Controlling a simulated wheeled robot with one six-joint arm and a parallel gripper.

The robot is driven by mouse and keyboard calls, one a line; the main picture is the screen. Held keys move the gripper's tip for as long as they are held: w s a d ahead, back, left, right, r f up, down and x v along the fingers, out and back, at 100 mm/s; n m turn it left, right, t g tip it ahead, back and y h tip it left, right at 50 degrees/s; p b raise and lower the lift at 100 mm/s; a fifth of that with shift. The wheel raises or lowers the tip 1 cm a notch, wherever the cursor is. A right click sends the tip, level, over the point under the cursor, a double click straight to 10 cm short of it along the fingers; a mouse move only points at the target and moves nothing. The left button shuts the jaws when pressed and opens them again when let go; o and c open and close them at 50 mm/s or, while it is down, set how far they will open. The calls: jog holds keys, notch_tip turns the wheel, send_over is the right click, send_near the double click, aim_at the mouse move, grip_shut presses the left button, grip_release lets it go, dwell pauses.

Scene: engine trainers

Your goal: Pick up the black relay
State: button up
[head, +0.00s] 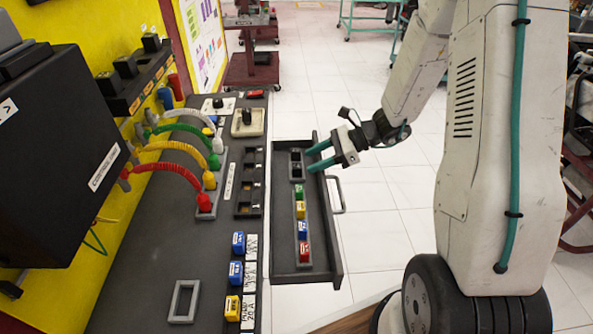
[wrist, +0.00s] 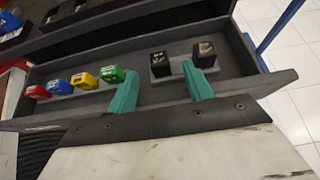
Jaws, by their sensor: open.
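Two black relays stand side by side in a grey holder in the open drawer (head: 321,245). In the wrist view, one black relay (wrist: 158,63) is ahead of the gap between my fingers, and the other black relay (wrist: 205,54) is just beyond the right finger's tip. In the head view, the pair is partly hidden at the drawer's far end. My gripper (head: 308,160), with teal fingers, is open and empty over that end of the drawer. It also shows in the wrist view (wrist: 159,76). I cannot tell whether the right finger touches a relay.
Green (wrist: 111,74), yellow (wrist: 85,80), blue (wrist: 60,87) and red (wrist: 37,91) blocks stand in a row in the same drawer. The dark bench (head: 150,255) beside it carries coloured cables and more blocks. The drawer's walls surround the relays. Open tiled floor lies right of the drawer.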

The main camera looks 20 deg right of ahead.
aim_at(299, 165)
jog(key=x, duration=0.4)
jog(key=shift+a+f, duration=0.15)
jog(key=shift+a, duration=0.1)
jog(key=c, duration=1.1)
jog(key=shift+o, duration=0.2)
